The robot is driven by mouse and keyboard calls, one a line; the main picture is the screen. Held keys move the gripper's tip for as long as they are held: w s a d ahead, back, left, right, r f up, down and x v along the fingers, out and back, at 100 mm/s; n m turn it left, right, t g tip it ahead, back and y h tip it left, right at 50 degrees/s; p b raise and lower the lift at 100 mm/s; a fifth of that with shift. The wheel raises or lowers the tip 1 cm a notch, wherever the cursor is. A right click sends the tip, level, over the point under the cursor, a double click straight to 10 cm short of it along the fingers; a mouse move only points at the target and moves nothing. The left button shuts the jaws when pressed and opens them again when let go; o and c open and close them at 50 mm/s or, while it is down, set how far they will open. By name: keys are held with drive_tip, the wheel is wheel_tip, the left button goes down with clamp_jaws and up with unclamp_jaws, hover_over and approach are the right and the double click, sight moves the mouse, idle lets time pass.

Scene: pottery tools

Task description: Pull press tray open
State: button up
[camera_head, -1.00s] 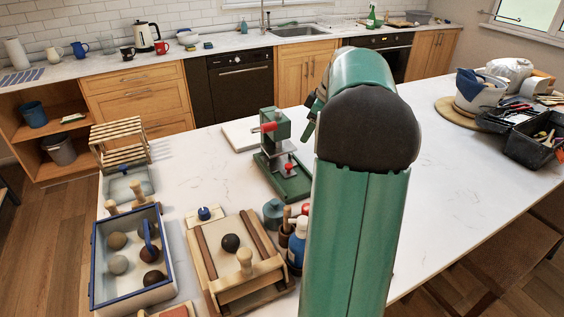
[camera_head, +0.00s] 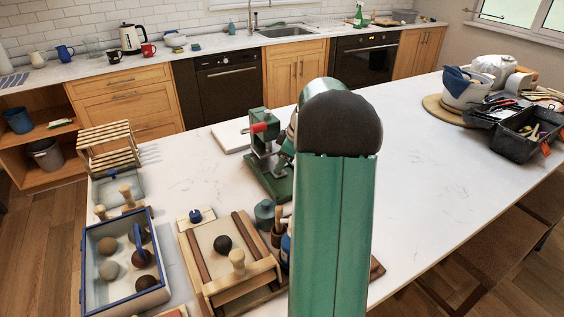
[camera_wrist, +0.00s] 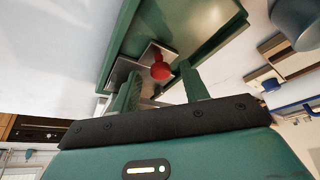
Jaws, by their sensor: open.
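In the wrist view, the press's green base (camera_wrist: 206,38) and a grey metal tray (camera_wrist: 149,56) show with a round red knob (camera_wrist: 161,71). My gripper (camera_wrist: 160,72) is open, with one finger on each side of the knob. I cannot tell whether either finger touches it.
A wooden frame box (camera_head: 186,247) and a blue-rimmed tray with clay balls (camera_head: 86,270) stand at the front left. A small dark green jar (camera_head: 264,213) and tool holder stand close to my arm. The counter right of my arm is mostly clear.

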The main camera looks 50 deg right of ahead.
drive_tip(key=shift+a, duration=0.1)
clamp_jaws()
drive_tip(key=s+a, duration=0.1)
drive_tip(key=s, duration=0.4)
drive_tip(key=s+a, duration=0.1)
drive_tip(key=s, duration=0.2)
drive_tip(key=shift+s+a, duration=0.2)
drive_tip(key=shift+a, duration=0.15)
unclamp_jaws()
drive_tip(key=v, duration=1.3)
drive_tip(key=shift+r, duration=0.35)
